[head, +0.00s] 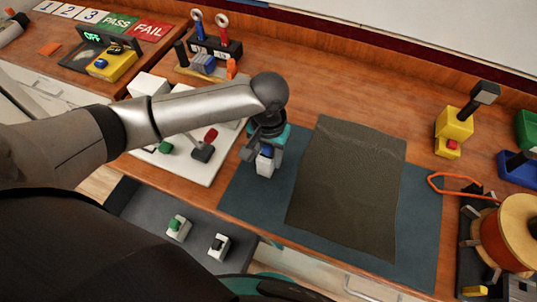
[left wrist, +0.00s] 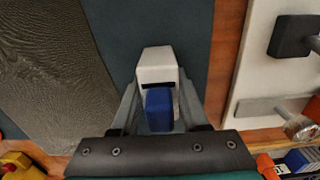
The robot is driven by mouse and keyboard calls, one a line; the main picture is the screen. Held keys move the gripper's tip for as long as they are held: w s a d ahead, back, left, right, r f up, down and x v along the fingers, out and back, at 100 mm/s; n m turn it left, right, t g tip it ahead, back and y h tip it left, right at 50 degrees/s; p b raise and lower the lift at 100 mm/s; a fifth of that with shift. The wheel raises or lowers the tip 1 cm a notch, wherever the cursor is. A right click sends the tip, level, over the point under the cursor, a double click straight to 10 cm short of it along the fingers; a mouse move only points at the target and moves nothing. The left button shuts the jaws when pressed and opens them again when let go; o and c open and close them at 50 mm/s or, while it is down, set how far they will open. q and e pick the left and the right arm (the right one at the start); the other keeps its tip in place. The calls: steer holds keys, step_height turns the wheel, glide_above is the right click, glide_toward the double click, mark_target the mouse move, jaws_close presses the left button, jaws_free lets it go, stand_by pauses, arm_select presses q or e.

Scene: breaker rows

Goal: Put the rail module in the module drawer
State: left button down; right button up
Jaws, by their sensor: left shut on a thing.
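The rail module (head: 265,164) is a small white block with a blue lever. My left gripper (head: 262,152) is shut on it, above the left part of the blue-grey mat (head: 240,180). In the left wrist view the module (left wrist: 157,65) sits between the two fingers of the gripper (left wrist: 158,100). Whether it touches the mat is hard to tell. The module drawer (head: 140,210) is pulled open below the bench front, left of the gripper. It holds a white module with a green lever (head: 177,228) and one with a black lever (head: 218,246). My right gripper is not seen.
A dark grey cloth (head: 345,190) lies on the mat. A white board (head: 190,160) with red, green and black parts lies left of the gripper. A tool rack (head: 215,45) stands behind. A copper-coloured spool (head: 510,235) and yellow tool (head: 453,125) stand right.

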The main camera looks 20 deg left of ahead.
arm_select(q)
steer(key=shift+c, duration=2)
jaws_free()
steer(key=shift+f, duration=0.1)
